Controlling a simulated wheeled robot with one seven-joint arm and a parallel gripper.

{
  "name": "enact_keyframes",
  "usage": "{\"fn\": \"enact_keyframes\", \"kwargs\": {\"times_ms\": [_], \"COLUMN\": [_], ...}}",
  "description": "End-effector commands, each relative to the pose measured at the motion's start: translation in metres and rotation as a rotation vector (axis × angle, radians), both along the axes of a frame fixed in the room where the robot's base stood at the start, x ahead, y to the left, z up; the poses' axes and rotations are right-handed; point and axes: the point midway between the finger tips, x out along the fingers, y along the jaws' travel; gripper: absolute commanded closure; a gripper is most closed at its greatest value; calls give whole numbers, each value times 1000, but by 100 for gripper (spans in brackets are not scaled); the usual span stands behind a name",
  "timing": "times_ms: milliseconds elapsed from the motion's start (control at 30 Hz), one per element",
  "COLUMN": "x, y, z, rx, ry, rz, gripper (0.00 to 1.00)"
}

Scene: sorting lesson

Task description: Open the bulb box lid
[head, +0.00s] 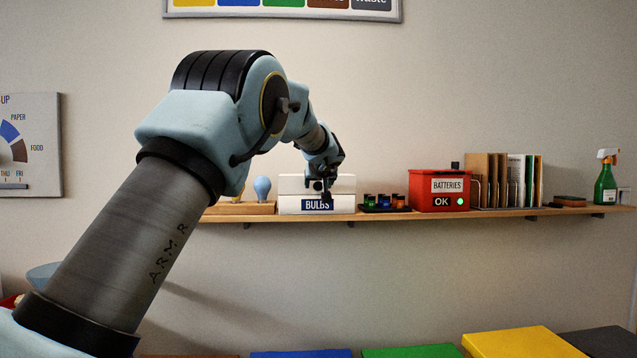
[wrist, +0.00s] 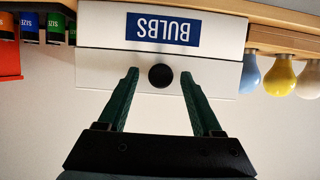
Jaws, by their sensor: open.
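The white bulb box (head: 289,206) stands on the wall shelf, with a blue BULBS label on its front. Its white lid (head: 292,185) sits down on the box and looks shut. In the wrist view, which is upside down, the box (wrist: 100,30) and its lid (wrist: 98,66) fill the top middle. A round black knob (wrist: 160,77) is on the lid's front. My gripper (wrist: 160,80) is open, with one green finger on each side of the knob and gaps between. In the head view my gripper (head: 324,190) is in front of the box and hides part of it.
Bulbs (head: 262,187) in a wooden holder (head: 240,208) stand close left of the box. A dark tray of small coloured batteries (head: 385,203) and a red batteries box (head: 424,188) stand to its right. The shelf (head: 500,213) is narrow. Coloured bins (head: 520,343) stand below.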

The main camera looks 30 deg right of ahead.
Motion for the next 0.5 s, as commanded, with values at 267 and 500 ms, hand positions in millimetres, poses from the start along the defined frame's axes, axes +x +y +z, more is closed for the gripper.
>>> {"fn": "enact_keyframes", "kwargs": {"times_ms": [267,500], "x": [0,0], "y": [0,0], "z": [0,0], "rx": [0,1], "ry": [0,1], "rz": [0,1], "gripper": [49,76]}}
